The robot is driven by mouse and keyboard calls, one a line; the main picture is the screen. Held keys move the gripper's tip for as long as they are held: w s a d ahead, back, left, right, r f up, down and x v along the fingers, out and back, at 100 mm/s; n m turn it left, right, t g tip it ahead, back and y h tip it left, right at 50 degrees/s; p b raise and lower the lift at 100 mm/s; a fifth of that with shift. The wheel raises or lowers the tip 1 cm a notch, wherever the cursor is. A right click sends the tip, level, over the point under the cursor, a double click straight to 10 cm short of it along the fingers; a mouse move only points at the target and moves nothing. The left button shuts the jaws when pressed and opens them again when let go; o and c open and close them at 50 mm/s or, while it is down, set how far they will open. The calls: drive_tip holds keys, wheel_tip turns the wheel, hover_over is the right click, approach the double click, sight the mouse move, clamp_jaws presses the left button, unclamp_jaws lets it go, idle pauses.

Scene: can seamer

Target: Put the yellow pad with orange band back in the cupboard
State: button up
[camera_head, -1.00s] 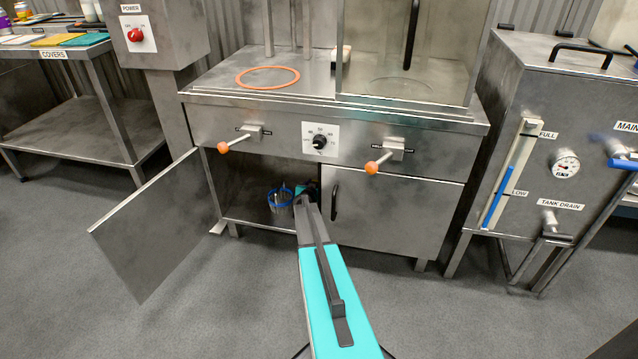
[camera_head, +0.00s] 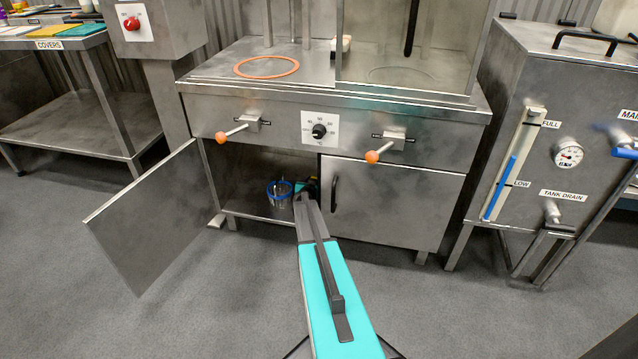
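The cupboard (camera_head: 252,170) is under the machine's worktop. Its left door (camera_head: 150,216) stands wide open and its right door (camera_head: 388,200) is shut. My gripper (camera_head: 304,188) reaches into the opening, close to the edge of the shut door. Its fingers are hidden or too dark and small to tell, and I cannot see whether it holds anything. I cannot make out a yellow pad with an orange band.
A blue-rimmed container (camera_head: 279,193) stands in the cupboard just left of my gripper. Two orange-knobbed levers (camera_head: 222,137) (camera_head: 372,156) stick out above the doors. A table (camera_head: 92,42) with coloured covers is at left, a tank (camera_head: 560,120) at right. The floor in front is clear.

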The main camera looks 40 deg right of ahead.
drive_tip(key=o, duration=1.1)
drive_tip(key=shift+o, duration=0.2)
drive_tip(key=shift+p, duration=1.1)
drive_tip(key=shift+p+v, duration=0.7)
drive_tip(key=shift+v, duration=3.1)
